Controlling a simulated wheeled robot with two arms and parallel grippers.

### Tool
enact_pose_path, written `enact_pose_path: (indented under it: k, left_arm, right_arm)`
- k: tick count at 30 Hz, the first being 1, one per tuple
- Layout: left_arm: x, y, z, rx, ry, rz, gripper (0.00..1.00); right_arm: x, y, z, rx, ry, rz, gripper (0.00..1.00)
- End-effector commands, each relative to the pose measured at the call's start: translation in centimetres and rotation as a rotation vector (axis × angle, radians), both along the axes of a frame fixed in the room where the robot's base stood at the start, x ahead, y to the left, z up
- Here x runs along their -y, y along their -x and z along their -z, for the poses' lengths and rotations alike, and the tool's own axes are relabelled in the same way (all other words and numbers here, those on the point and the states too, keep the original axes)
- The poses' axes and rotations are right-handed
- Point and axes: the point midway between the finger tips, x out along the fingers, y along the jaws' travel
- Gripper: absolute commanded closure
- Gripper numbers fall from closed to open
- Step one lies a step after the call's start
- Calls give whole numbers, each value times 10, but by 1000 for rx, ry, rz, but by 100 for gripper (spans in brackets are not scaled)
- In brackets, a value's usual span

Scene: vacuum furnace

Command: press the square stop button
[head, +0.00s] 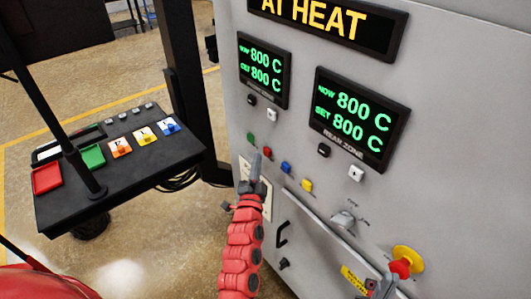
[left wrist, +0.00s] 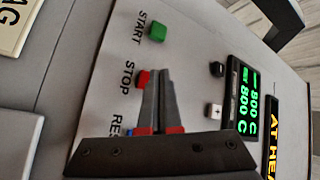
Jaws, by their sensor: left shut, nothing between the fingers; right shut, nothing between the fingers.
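The red square stop button (left wrist: 143,78) sits beside the printed word STOP in the left wrist view, partly covered by my fingers. In the head view the red button (head: 268,153) is on the grey furnace panel. My left gripper (head: 256,162) is shut and empty, with its fingertips just beside the button. In the left wrist view the fingertips (left wrist: 160,76) overlap the button's edge; I cannot tell whether they touch it.
The green START button (left wrist: 157,33) is on one side of stop, the blue button (head: 286,167) on the other. A yellow button (head: 306,185), a red knob on a yellow collar (head: 407,256) and displays share the panel. A black console (head: 120,180) stands left.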

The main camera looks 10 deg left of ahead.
Motion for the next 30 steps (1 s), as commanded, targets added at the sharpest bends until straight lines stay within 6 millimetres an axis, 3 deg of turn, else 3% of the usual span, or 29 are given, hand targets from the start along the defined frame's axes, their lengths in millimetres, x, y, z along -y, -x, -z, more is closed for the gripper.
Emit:
enact_pose_path:
  k: [30]
  left_arm:
    - [5,-6,-1,0,0,0,100]
  right_arm:
    - [0,0,-3,0,0,0,100]
